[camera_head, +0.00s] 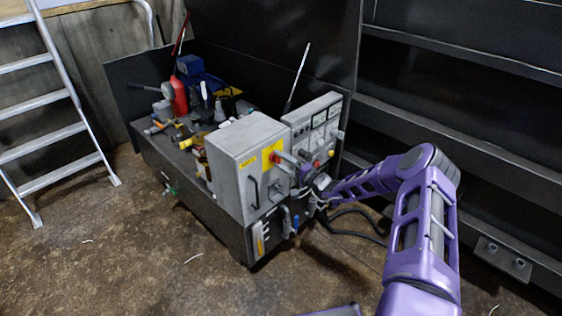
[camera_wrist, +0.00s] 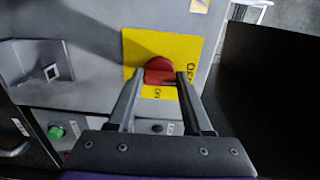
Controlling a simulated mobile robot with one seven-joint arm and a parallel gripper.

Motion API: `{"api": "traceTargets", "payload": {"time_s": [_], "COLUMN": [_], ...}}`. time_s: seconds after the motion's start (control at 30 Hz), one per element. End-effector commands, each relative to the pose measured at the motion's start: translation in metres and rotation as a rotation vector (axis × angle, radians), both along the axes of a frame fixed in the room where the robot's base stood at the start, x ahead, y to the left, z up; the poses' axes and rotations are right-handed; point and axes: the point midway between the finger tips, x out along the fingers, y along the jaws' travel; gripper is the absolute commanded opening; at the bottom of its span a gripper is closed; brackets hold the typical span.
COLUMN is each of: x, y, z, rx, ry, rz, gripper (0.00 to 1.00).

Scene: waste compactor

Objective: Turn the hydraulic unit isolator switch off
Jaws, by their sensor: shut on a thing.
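The isolator switch is a red knob (camera_wrist: 159,71) on a yellow plate (camera_wrist: 195,47) in the wrist view. The plate is on the grey cabinet (camera_head: 237,165), on the face toward my arm in the head view. The red knob also shows small in the head view (camera_head: 274,158). My gripper (camera_wrist: 154,80) is shut on the red knob, with one finger on each side of it. Lettering shows on the plate below and to the right of the knob. The knob's exact setting cannot be read, as the fingers hide part of the plate.
A panel with gauges (camera_head: 318,122) stands just right of the grey cabinet. Several parts, including a red bottle (camera_head: 179,96) and a blue motor (camera_head: 189,66), crowd the bench behind. A ladder (camera_head: 62,95) stands at left. The floor in front (camera_head: 130,250) is mostly clear.

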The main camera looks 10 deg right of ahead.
Motion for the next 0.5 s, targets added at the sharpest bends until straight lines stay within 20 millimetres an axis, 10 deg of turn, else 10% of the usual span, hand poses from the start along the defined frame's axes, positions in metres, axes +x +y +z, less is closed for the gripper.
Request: {"api": "traceTargets", "payload": {"time_s": [0.17,0.2,0.37,0.5], "x": [-0.0004,-0.0004,-0.0003,-0.0002], "y": [-0.0004,-0.0004,-0.0003,-0.0001], "z": [-0.0010,-0.0009,-0.0007,-0.0004], "rx": [-0.003,-0.003,-0.002,-0.001], "ry": [0.000,0.000,0.001,0.000], "rz": [0.000,0.000,0.000,0.000], "gripper": [0.00,0.54,0.80,0.80]}}
